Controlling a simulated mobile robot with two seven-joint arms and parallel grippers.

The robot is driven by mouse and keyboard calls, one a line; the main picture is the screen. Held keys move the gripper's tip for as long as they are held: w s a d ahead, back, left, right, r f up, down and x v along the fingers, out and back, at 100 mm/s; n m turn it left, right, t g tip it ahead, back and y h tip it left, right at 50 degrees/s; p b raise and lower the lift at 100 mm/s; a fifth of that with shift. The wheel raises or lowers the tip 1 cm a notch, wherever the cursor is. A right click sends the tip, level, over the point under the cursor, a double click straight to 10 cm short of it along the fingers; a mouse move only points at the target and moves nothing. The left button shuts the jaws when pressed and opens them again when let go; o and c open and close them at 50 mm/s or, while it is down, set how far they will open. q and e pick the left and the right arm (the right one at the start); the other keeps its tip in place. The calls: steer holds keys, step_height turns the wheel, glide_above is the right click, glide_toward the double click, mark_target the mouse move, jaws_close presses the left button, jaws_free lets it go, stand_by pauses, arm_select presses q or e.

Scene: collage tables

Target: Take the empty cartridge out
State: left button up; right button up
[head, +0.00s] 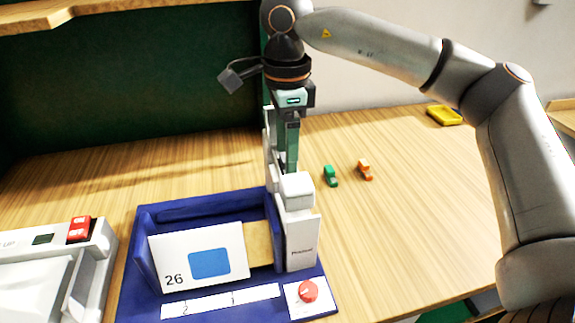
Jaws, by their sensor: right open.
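A white upright device (300,232) with a small label stands at the right side of a blue tray (127,290). My right gripper (291,165) points down just above and behind the top of this device. Its fingers are seen nearly edge-on and are open; I see nothing held between them. I cannot make out a cartridge inside the device; its inner part is hidden by its housing and my gripper. A small green piece (330,176) and a small orange piece (365,169) lie on the table to the right. My left gripper is not in view.
A white card marked 26 with a blue shape (209,263) leans in the tray. A red knob (308,291) sits at the tray's front right. A white machine (87,275) with red switches stands at left. A yellow tray (444,116) lies far right. The table's right middle is clear.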

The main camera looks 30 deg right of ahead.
jaws_close()
stand_by(0.6)
